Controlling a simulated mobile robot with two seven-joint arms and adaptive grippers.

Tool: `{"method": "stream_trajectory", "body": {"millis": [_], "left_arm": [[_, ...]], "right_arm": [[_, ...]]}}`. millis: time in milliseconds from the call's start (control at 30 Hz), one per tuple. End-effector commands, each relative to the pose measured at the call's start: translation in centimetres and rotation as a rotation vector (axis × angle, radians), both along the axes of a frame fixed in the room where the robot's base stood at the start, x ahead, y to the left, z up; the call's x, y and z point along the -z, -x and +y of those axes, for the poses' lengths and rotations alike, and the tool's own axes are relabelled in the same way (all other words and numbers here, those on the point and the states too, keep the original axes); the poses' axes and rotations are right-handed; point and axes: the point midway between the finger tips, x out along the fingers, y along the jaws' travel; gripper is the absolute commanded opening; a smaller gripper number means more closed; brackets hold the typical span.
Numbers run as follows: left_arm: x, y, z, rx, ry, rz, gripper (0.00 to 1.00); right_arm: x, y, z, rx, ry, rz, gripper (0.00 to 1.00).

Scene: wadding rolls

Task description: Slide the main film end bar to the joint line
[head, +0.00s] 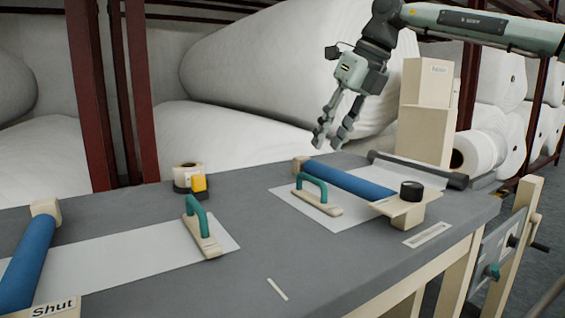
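Two wooden end bars with teal handles lie on the grey table. One end bar (208,243) sits across the right end of a pale film sheet (125,262) on the left. The other end bar (325,204) sits on a second pale sheet (345,217) on the right; I cannot tell which is the main one. A short white line (277,289) marks the table's front between the sheets, perhaps the joint line. My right gripper (331,143) hangs above the table's back edge, open and empty, beyond the right end bar. My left gripper is not in view.
Blue rollers lie at the left (28,262) and right (350,180). A wooden block (405,211) with a black knob stands right. Cartons (425,120) stand behind. The table (255,210) between the sheets is clear.

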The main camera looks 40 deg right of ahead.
Motion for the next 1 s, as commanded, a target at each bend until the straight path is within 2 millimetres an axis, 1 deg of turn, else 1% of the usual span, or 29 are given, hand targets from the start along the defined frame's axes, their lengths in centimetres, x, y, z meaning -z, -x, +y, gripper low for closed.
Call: {"method": "stream_trajectory", "body": {"millis": [67, 167, 400, 500, 600, 733, 967, 1000], "left_arm": [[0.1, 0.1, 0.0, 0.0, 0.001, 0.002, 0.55], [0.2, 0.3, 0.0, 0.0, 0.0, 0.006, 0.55], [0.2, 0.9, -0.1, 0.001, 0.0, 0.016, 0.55], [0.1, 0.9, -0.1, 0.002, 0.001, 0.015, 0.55], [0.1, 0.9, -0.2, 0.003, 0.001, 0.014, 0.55], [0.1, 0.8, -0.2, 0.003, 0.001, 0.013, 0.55], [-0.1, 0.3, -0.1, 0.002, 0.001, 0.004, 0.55], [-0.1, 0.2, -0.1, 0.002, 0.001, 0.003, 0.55]], "right_arm": [[0.1, 0.0, 0.0, 0.0, 0.0, 0.0, 0.33], [0.9, -0.3, 0.1, -0.001, 0.0, 0.001, 0.33], [4.4, -1.8, 0.7, -0.001, 0.0, 0.004, 0.33], [5.6, -2.4, 0.8, -0.001, -0.001, 0.003, 0.33], [6.5, -2.8, 0.9, 0.0, 0.0, 0.0, 0.33], [7.1, -3.1, 1.0, 0.0, 0.0, 0.0, 0.33], [7.1, -3.1, 1.1, 0.0, 0.0, -0.001, 0.33], [7.1, -3.1, 1.0, 0.0, 0.0, -0.001, 0.29]]}}
